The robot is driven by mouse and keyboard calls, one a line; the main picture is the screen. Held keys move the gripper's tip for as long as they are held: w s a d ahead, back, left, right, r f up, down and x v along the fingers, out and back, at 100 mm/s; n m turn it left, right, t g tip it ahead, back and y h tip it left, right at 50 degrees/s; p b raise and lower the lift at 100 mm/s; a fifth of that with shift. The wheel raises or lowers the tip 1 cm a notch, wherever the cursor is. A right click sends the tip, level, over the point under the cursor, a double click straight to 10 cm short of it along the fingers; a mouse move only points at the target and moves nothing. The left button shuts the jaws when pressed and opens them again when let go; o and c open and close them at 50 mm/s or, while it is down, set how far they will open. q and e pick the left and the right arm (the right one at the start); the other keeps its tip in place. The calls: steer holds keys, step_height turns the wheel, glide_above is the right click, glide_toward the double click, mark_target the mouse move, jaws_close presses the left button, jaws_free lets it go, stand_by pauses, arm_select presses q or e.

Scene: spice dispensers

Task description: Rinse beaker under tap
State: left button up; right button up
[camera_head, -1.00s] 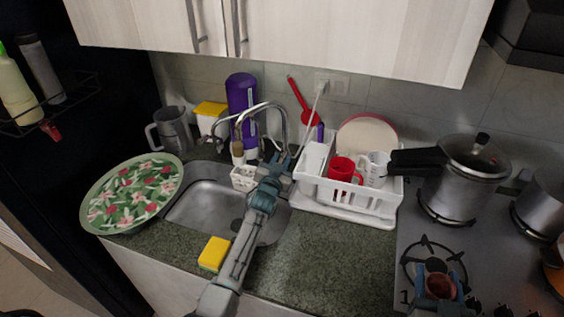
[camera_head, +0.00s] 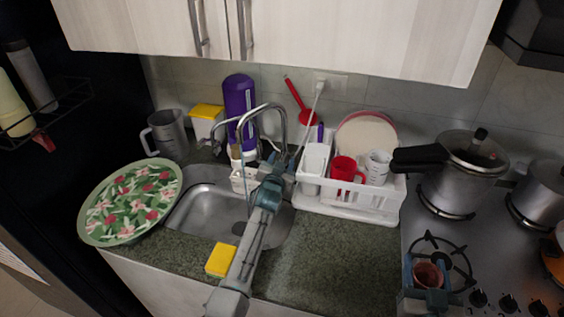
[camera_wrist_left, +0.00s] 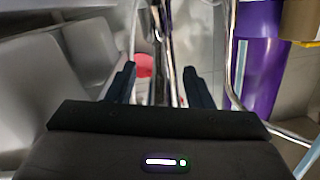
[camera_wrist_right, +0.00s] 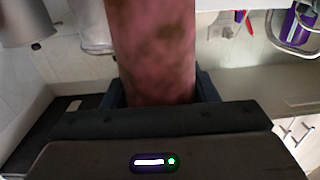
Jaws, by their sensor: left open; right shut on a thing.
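The reddish-brown beaker (camera_head: 428,273) is in my right gripper (camera_head: 428,288), above the front left of the stove. In the right wrist view the beaker (camera_wrist_right: 152,50) stands between the fingers, its surface blotched. The chrome tap (camera_head: 262,107) arches over the steel sink (camera_head: 190,212). My left gripper (camera_head: 283,160) is open at the tap's right side. In the left wrist view, metal tap parts (camera_wrist_left: 160,45) rise between and beyond the open fingers (camera_wrist_left: 158,88).
A white dish rack (camera_head: 350,203) with cups and plates stands right of the sink. A floral tray (camera_head: 130,200) overlaps the sink's left side. A yellow sponge (camera_head: 220,260) lies in front. A pressure cooker (camera_head: 465,170) stands on the stove. The counter before the rack is clear.

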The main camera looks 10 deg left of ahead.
arm_select(q)
steer(key=shift+s, duration=0.1)
steer(key=s+r+b, duration=0.1)
steer(key=s, duration=1)
steer(key=shift+s+d, duration=0.15)
steer(key=shift+s, duration=0.25)
